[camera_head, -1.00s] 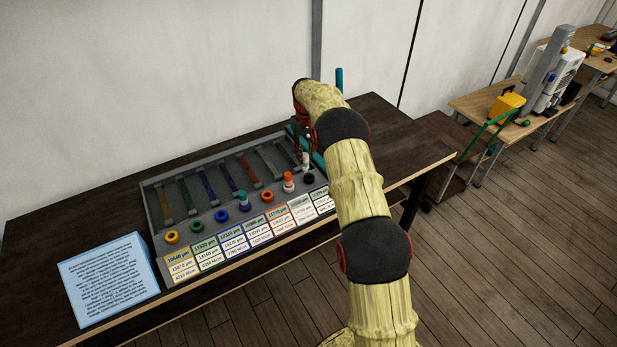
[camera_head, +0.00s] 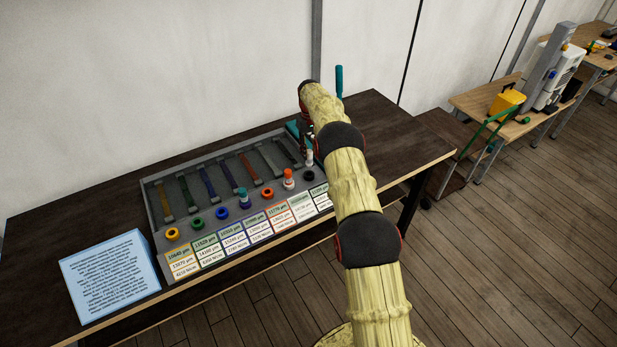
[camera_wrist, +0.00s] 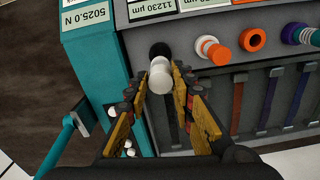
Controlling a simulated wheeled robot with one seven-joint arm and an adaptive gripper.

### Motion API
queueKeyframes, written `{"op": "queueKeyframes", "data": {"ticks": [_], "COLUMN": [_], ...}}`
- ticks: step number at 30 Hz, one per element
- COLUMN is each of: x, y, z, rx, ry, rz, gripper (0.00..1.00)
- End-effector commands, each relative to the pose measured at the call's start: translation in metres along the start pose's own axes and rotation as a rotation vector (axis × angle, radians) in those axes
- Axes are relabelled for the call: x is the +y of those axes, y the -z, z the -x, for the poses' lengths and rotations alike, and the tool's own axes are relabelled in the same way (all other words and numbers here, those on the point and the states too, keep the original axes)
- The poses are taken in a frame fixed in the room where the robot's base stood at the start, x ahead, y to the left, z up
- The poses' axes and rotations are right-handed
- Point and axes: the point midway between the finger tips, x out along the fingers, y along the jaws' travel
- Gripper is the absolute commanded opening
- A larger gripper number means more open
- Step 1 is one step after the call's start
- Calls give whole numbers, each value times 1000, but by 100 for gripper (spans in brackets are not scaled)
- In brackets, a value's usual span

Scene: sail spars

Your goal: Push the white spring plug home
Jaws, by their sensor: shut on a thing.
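The white spring plug (camera_wrist: 160,78) is upright or nearly so between the two fingers of my gripper (camera_wrist: 161,92) in the wrist view. My gripper is shut on it. The plug's white end is near a black ring socket (camera_wrist: 160,50) on the grey panel; I cannot tell whether it touches or enters the ring. In the head view the white plug (camera_head: 309,157) shows just behind the black ring (camera_head: 309,176), below my gripper (camera_head: 306,143), which is partly hidden by my arm.
The grey rack (camera_head: 152,215) holds coloured rings, including a yellow ring (camera_head: 172,234), and strips in slots. An orange-and-white plug (camera_wrist: 212,50) and a teal-and-purple plug (camera_head: 244,198) stand in it. A teal block (camera_wrist: 95,60) with a lever is beside my gripper. A blue sign (camera_head: 110,275) stands left.

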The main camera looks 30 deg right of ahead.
Motion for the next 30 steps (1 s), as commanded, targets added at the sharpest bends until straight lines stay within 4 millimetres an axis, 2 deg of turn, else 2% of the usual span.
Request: {"op": "queueKeyframes", "data": {"ticks": [14, 30], "x": [0, 0], "y": [-1, -1], "z": [0, -28], "rx": [0, -1], "ry": [0, 0], "rz": [0, 0], "gripper": [0, 0]}}
